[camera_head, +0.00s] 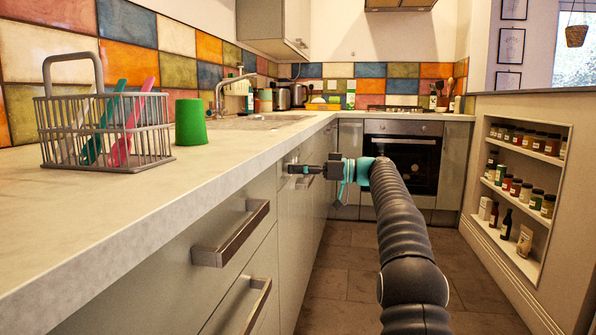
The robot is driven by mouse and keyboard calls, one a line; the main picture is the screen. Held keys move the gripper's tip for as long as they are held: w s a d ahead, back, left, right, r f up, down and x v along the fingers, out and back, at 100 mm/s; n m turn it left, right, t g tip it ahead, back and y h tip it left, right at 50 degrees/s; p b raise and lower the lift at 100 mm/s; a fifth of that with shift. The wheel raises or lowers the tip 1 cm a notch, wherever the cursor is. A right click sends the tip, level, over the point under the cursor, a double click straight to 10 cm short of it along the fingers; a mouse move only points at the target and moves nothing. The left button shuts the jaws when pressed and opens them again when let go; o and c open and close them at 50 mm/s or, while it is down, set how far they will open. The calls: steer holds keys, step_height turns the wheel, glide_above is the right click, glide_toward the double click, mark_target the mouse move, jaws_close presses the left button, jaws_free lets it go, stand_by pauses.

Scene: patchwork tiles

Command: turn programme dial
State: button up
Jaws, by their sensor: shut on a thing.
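My gripper (297,169) is at the end of my dark ribbed arm, in the middle of the head view. Its fingertips point left and meet the upper part of the grey-green cabinet front below the worktop. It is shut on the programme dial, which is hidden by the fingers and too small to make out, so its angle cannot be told. The front panel (290,205) around it is a plain upright face in line with the drawers.
Drawer handles (232,236) stick out from the front at the near left. The worktop (225,150) carries a wire cutlery basket (108,150) and a green cup (190,122). An oven (404,155) stands at the back, spice shelves (525,190) at right. The floor (345,265) is clear.

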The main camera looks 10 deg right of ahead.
steer(key=shift+w, duration=0.1)
stand_by(0.4)
steer(key=o, duration=1.2)
steer(key=shift+c, duration=0.2)
steer(key=shift+d, duration=0.15)
steer(key=v, duration=1.2)
